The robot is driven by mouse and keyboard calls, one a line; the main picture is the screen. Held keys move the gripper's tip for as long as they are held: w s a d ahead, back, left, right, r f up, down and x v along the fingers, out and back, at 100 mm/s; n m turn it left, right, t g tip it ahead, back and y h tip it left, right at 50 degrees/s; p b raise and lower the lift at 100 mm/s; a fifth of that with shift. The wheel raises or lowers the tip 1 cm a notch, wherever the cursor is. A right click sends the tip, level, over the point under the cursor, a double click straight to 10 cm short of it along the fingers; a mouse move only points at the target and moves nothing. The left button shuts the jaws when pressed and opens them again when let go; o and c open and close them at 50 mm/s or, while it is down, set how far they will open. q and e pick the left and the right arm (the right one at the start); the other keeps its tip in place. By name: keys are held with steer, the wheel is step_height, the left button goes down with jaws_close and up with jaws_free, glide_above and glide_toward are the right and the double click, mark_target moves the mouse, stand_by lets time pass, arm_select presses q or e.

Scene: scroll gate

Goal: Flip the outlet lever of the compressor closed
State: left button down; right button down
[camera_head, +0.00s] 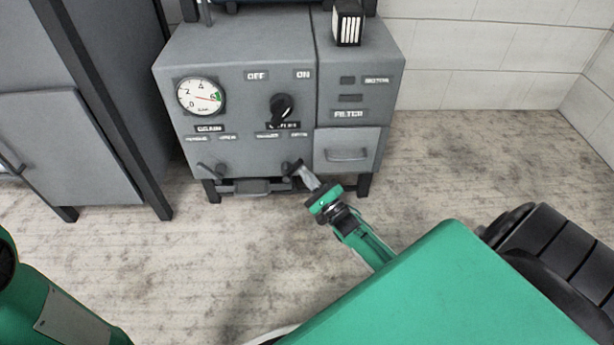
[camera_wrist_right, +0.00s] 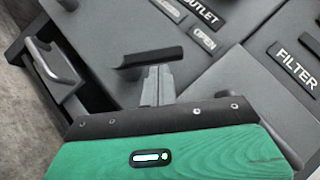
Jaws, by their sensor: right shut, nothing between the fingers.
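The grey compressor (camera_head: 246,60) stands against the back wall. Its outlet lever (camera_head: 289,168) is low on the front panel; in the right wrist view it is a dark bar (camera_wrist_right: 135,60) below the OUTLET and OPEN labels (camera_wrist_right: 203,38). My right gripper (camera_head: 306,175) is shut and empty, with its fingertips (camera_wrist_right: 158,72) right at the lever, covering part of it. I cannot tell whether they touch it. My left gripper is out of view.
A second lever, the drain one (camera_head: 210,170), sits left on the same panel. Above are a gauge (camera_head: 201,97) and a black knob (camera_head: 281,108). A drawer (camera_head: 346,152) is to the right. A grey cabinet (camera_head: 70,140) stands at left. The floor in front is clear.

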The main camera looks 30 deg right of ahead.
steer(key=shift+r+n+p, duration=0.25)
steer(key=shift+n+p, duration=0.15)
steer(key=shift+p, duration=0.4)
steer(key=shift+g+p, duration=0.3)
